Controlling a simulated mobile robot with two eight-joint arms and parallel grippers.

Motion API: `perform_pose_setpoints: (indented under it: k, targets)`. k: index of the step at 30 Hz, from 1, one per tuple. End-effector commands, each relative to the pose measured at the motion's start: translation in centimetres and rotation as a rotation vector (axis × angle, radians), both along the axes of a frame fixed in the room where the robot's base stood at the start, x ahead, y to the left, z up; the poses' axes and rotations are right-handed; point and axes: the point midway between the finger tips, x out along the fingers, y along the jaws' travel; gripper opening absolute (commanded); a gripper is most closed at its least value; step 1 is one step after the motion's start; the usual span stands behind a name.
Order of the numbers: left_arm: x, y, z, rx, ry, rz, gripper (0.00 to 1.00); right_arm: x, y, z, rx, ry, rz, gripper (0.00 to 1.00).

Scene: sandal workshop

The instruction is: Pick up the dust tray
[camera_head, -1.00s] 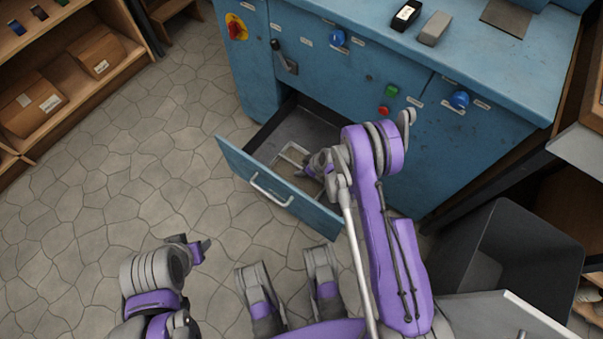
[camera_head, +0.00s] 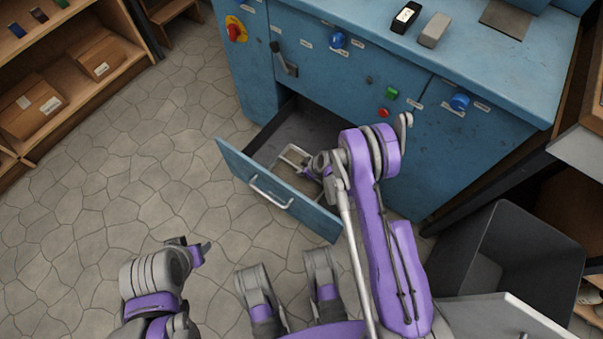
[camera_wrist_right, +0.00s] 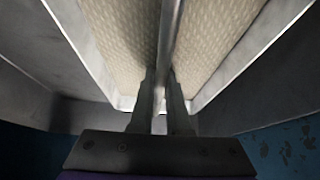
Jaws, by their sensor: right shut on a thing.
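The dust tray (camera_head: 291,153) is a light grey, shallow tray in the open drawer of the blue machine; my right arm covers part of it. In the right wrist view the tray (camera_wrist_right: 90,40) has pale walls, a beige patterned inside and a grey bar handle (camera_wrist_right: 171,30) running across its middle. My right gripper (camera_wrist_right: 160,105) is shut on this handle. In the head view the right gripper (camera_head: 314,174) is over the drawer, partly hidden by its wrist. My left gripper (camera_head: 203,250) is away from the tray, above the floor at lower left; its jaw gap is unclear.
The open drawer (camera_head: 262,187) has a blue front with a bar handle. The blue machine (camera_head: 340,80) stands behind it. A dark grey bin (camera_head: 520,250) is at right. Shelves with cardboard boxes (camera_head: 32,105) are at upper left. The stone floor (camera_head: 130,170) is clear.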

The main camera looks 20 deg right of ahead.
Motion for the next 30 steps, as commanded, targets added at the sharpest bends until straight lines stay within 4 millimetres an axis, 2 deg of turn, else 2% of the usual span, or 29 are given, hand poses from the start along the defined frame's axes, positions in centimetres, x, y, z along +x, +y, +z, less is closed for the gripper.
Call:
perform_pose_setpoints:
  k: [5,15,26,30]
  targets:
    - [-0.1,0.0,0.3,0.000,0.001,0.000,0.50,0.0,0.0,1.5,0.000,0.000,0.000,0.00]
    - [-0.4,0.0,1.8,0.000,0.001,0.000,0.50,-0.1,0.0,8.2,0.001,-0.001,0.000,0.00]
    - [-0.4,0.0,2.2,0.000,0.000,0.000,0.50,0.2,-0.1,11.1,0.000,-0.001,-0.020,0.00]
    - [-0.4,0.0,2.2,0.000,0.000,0.000,0.50,0.8,-0.4,14.4,0.000,-0.001,-0.091,0.00]
